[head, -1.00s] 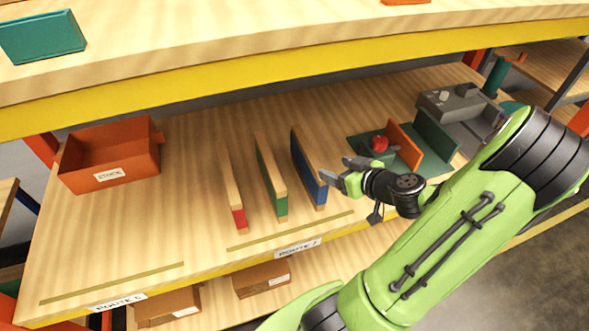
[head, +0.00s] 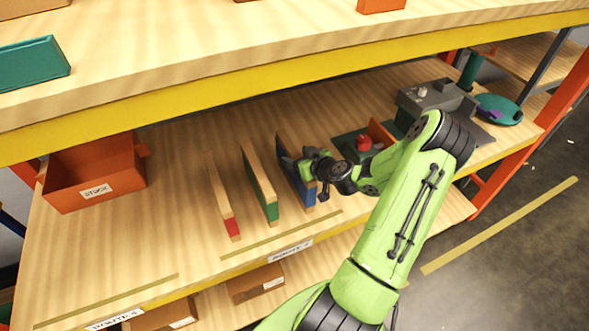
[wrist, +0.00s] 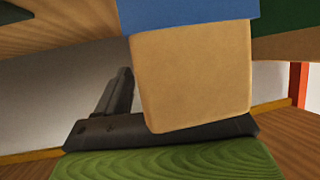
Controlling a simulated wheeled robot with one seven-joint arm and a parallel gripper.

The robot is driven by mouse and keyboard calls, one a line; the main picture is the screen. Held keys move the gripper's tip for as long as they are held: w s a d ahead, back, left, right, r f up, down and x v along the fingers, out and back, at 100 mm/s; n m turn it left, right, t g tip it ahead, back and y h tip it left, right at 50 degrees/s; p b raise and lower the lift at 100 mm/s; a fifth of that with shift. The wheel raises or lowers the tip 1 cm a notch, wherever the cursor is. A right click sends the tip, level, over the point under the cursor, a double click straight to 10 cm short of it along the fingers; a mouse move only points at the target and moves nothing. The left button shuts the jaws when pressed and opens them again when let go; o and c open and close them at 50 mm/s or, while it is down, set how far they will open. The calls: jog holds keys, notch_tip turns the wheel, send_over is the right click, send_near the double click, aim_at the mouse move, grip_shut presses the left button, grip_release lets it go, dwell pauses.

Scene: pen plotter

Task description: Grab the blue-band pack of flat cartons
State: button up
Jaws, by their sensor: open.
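The blue-band pack (head: 285,146) is a thin tan upright slab with a blue band low on its front end, rightmost of three packs on the middle shelf. My gripper (head: 303,164) is open at the pack's front part, above the blue band. In the wrist view, the pack's tan face (wrist: 190,75) fills the centre, with its blue band (wrist: 190,12) at the top edge. One dark finger shows left of the pack; the other finger is hidden, so I cannot tell whether both sides are straddled or touched.
The green-band pack (head: 260,183) stands just left, and the red-band pack (head: 222,205) further left. An orange stock bin (head: 95,190) is at the far left. A red round object (head: 363,143) and an orange divider (head: 380,133) are close on the right. The upper shelf's yellow edge (head: 250,95) lies above.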

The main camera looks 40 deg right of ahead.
jog(key=shift+w+f, duration=0.1)
jog(key=shift+w, duration=0.05)
jog(key=shift+c, duration=0.6)
grip_shut()
